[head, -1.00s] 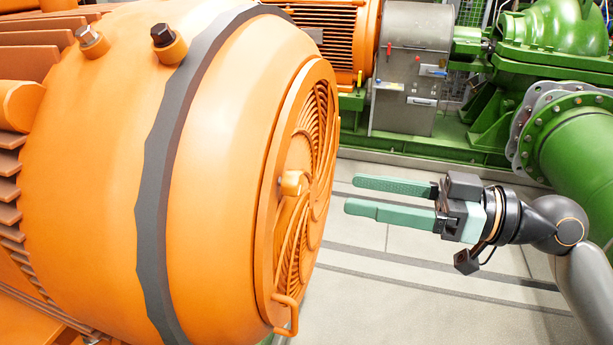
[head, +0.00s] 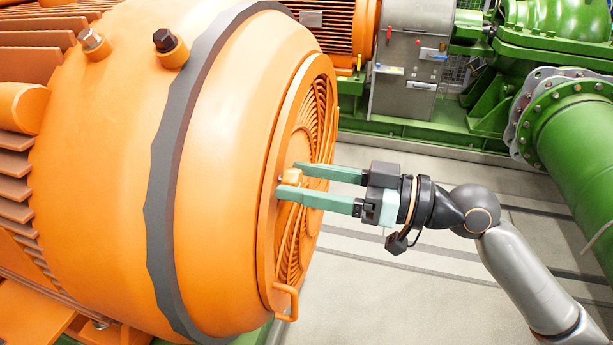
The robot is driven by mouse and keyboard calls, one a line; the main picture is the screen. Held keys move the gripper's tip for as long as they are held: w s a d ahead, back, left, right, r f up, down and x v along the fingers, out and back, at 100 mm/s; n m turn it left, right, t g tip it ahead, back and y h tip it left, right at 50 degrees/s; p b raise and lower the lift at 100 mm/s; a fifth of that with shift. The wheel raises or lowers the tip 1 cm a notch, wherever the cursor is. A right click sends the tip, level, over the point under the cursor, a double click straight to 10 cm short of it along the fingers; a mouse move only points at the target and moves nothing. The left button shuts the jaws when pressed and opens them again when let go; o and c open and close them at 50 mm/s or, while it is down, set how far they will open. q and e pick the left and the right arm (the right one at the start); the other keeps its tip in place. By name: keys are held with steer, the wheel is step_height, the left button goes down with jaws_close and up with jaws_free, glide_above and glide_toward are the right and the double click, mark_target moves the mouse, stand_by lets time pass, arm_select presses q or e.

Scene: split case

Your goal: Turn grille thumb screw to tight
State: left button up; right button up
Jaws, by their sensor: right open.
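The grille (head: 318,120) is a round orange slatted cover on the end of a large orange motor housing. The thumb screw (head: 291,177) is a small orange knob standing out from the grille's left part. My right gripper (head: 285,180) is open, with green fingers reaching left to the knob. One finger passes on the far side of the knob and the other on the near side. The near finger hides part of the knob; I cannot tell whether either finger touches it. My left gripper is not in view.
The orange motor housing (head: 90,210) fills the left side. An orange handle (head: 287,303) sticks out at the grille's bottom. A grey metal guard (head: 405,60) and a green pipe (head: 575,130) stand behind.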

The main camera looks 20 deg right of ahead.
steer(key=shift+c, duration=0.3)
jaws_close()
stand_by(0.5)
